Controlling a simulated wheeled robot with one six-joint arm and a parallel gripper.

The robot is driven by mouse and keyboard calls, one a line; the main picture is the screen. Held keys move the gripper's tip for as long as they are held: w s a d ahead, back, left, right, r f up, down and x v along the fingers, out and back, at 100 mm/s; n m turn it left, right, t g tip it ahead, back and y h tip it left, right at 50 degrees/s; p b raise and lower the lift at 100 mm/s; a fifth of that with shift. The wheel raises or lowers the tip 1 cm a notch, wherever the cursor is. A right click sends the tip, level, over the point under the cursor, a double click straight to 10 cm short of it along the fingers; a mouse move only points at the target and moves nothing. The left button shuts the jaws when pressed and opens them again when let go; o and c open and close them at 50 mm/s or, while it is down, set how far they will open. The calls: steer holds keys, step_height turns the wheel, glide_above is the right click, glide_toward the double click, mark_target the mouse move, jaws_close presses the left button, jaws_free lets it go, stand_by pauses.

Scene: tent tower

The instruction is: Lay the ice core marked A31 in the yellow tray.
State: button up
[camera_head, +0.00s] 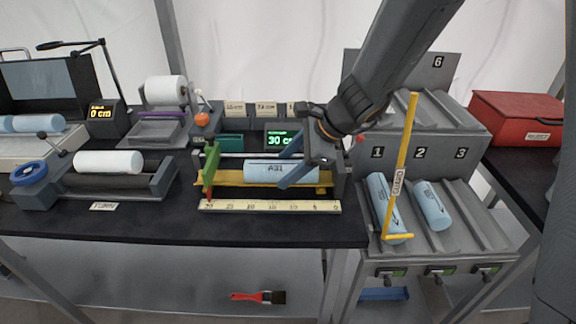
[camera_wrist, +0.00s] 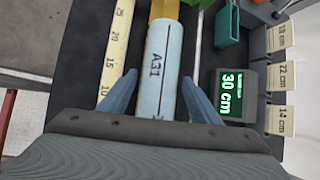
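The pale blue ice core marked A31 (camera_head: 262,172) lies lengthwise on the yellow tray (camera_head: 236,180), behind the ruler. In the wrist view the core (camera_wrist: 167,50) shows its A31 mark, with a bit of the yellow tray (camera_wrist: 165,9) past its far end. My gripper (camera_head: 289,166) is over the core's right part, one blue finger on each side. In the wrist view my gripper (camera_wrist: 159,79) is open, with narrow gaps between the fingers and the core. The core's near end is hidden by my gripper.
A ruler (camera_head: 270,206) runs in front, with a green upright pointer (camera_head: 211,165) at left. A display (camera_head: 283,139) behind reads 30 cm. A white roll (camera_head: 108,162) lies left.

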steer(key=shift+o, duration=0.9)
steer(key=v, duration=0.7)
steer(key=shift+s+d+r, duration=0.1)
steer(key=shift+d+r, duration=0.15)
steer(key=shift+r, duration=0.05)
